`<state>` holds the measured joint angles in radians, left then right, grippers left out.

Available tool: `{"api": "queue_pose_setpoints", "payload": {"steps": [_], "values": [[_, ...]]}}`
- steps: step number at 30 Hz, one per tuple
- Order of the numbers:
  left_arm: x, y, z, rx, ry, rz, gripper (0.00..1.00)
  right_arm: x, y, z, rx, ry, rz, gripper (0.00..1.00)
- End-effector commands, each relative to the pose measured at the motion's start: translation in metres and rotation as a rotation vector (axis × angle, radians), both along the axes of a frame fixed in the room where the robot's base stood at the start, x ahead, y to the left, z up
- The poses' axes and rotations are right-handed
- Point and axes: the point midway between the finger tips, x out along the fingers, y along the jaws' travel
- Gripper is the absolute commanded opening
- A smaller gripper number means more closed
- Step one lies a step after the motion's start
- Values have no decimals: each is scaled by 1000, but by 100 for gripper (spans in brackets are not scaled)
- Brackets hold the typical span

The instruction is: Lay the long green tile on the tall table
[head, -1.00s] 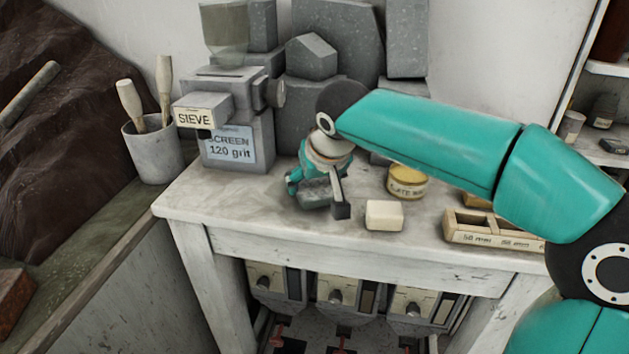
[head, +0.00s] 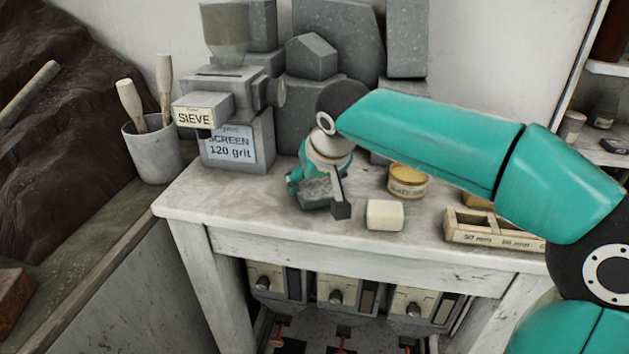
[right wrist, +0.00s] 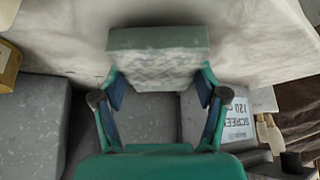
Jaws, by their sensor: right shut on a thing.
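My right gripper (head: 323,196) is low over the pale worn table (head: 240,219), left of its middle. It is shut on a grey-green speckled slab (head: 314,191), which I take for the long green tile. In the right wrist view the slab (right wrist: 158,62) lies crosswise between the two fingertips, with the pale table top behind it. Part of the slab is hidden by the gripper in the head view. I cannot tell whether it touches the table top. My left gripper is not in view.
A cream block (head: 384,215) and a labelled jar (head: 407,182) stand right of the gripper, with a compartmented wooden tray (head: 490,236) farther right. The grey sieve machine (head: 237,140) and grey stone blocks (head: 345,45) fill the back. The table's front left is bare.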

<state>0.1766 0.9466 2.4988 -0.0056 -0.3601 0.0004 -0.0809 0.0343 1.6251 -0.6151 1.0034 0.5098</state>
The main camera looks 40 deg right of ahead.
Motion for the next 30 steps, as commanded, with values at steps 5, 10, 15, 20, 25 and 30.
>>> {"api": "queue_pose_setpoints", "payload": {"steps": [5,10,15,20,25,30], "values": [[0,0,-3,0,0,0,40,0,0,-2,0,-3,0,16],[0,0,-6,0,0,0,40,0,-1,-5,0,-3,-2,16],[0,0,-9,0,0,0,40,0,-1,-8,0,-4,-2,16],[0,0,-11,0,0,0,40,0,-1,-11,0,-4,-2,16],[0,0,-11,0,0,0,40,0,-1,-11,0,-3,-2,92],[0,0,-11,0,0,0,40,0,-1,-12,0,-2,-2,100]]}}
